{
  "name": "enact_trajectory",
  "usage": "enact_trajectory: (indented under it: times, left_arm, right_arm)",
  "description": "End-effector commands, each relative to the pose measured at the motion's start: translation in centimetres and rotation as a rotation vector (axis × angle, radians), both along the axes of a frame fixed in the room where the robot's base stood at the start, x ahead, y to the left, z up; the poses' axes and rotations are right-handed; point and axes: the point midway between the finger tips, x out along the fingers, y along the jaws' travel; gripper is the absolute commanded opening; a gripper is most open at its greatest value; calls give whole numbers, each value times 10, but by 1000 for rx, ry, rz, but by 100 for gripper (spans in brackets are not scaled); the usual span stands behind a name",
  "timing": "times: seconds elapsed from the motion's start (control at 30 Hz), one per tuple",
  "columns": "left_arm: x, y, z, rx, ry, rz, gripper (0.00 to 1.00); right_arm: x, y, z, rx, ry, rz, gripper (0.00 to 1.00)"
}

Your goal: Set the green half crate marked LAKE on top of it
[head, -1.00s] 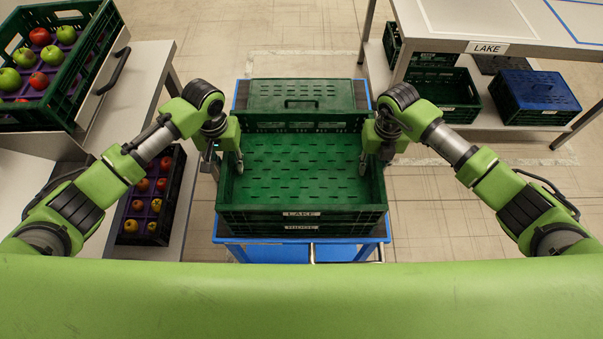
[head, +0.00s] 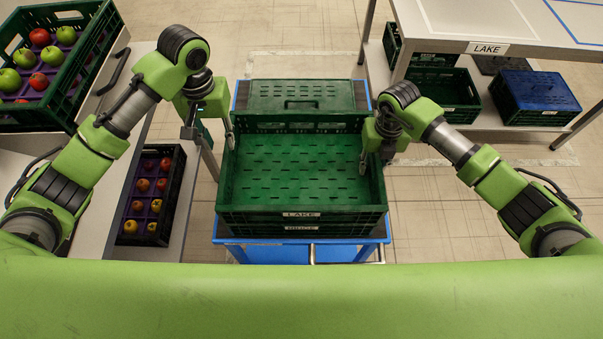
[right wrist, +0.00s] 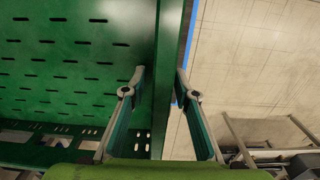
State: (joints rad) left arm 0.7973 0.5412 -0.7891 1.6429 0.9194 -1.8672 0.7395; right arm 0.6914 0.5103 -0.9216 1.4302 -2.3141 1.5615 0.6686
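The green LAKE half crate (head: 300,222) is empty and sits squarely on another green crate (head: 262,230), whose own label is too small to read. Both are on a blue cart (head: 300,250). My left gripper (head: 208,138) is open and empty, above and outside the crate's left wall. My right gripper (head: 376,158) is at the crate's right wall. In the right wrist view its two fingers (right wrist: 160,92) stand apart on either side of the wall, one inside and one outside, with a gap visible.
A closed green crate (head: 300,96) is behind on the cart. Apple crates stand at the left, one high (head: 100,62) and one low (head: 150,195). Floor shows between.

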Motion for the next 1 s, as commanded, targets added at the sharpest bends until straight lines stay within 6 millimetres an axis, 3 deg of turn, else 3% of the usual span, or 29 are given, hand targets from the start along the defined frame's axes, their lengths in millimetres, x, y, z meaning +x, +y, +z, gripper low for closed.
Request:
enact_trajectory:
  times: [0.5, 0.7, 1.0]
  left_arm:
    - [0, 0, 0, 0, 0, 0, 28]
    - [0, 0, 0, 0, 0, -1, 28]
    - [0, 0, 0, 0, 0, 0, 28]
  right_arm:
    - [1, 0, 98, 0, -3, 0, 28]
    - [0, -1, 112, -1, -1, 1, 28]
    - [0, -1, 112, -1, 0, 0, 28]
